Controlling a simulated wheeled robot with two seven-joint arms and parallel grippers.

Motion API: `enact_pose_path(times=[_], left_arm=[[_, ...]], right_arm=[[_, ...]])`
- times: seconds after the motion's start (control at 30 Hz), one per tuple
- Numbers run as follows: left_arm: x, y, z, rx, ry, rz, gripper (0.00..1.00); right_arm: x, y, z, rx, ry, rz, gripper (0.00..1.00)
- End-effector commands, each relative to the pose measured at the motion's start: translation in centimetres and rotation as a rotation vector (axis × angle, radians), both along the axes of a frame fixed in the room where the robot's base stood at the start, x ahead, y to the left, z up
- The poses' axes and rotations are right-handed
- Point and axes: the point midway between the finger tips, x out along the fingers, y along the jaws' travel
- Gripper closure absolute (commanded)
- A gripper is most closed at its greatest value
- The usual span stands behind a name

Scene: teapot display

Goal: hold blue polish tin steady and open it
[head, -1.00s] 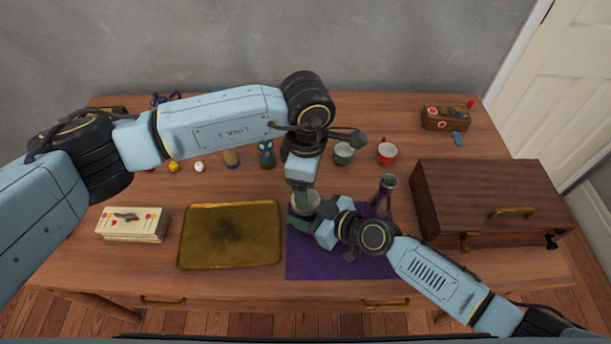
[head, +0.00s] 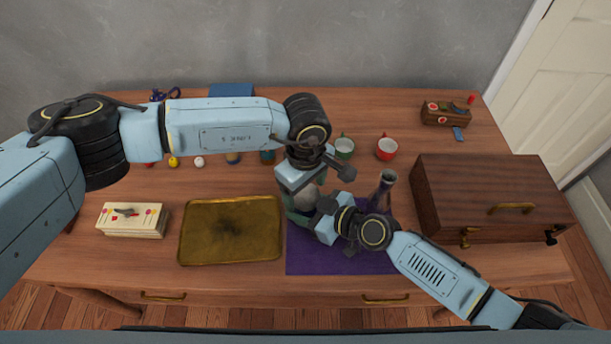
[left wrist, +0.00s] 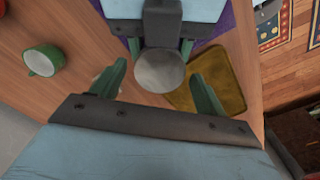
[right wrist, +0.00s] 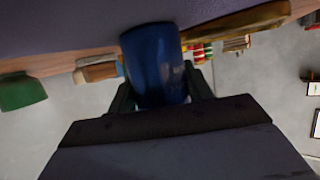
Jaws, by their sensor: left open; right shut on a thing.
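The blue polish tin (right wrist: 152,62) is between the fingers of my right gripper (right wrist: 158,82) in the right wrist view, and that gripper is shut on its side. In the head view the tin's pale grey round top (head: 305,197) shows partly, over the purple mat (head: 310,262). The same grey lid (left wrist: 159,71) is face-on in the left wrist view. My left gripper (head: 302,203) is open above the tin, with its green fingers apart on either side of the lid. I cannot tell whether the tin's base touches the mat.
A dark bottle (head: 383,190) stands close to the right gripper. A brass tray (head: 230,232) lies left of the mat. A wooden chest (head: 485,190) is at right.

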Motion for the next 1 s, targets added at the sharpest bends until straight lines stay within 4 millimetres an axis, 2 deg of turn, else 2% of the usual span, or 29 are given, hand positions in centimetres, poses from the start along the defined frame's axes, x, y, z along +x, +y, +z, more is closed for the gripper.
enact_pose_path(times=[0.1, 0.37, 0.73, 0.87, 1.0], left_arm=[[-0.01, -0.01, -0.68, 0.0, 0.0, 0.0, 0.26], [0.01, -0.02, -0.81, 0.0, -0.001, -0.001, 0.26], [0.0, -0.01, -0.78, 0.0, -0.001, 0.0, 0.72], [-0.01, -0.01, -0.78, 0.0, 0.0, 0.031, 0.72], [-0.04, 0.01, -0.79, 0.001, -0.001, 0.211, 0.72]], right_arm=[[0.01, -0.02, -0.01, 0.0, 0.0, 0.0, 1.0], [0.01, -0.02, -0.01, 0.0, 0.0, 0.0, 1.0], [0.01, -0.01, -0.01, 0.0, 0.0, 0.0, 1.0], [0.01, -0.01, -0.01, 0.0, 0.0, 0.0, 1.0], [0.01, -0.01, -0.01, 0.0, 0.0, 0.0, 1.0]])
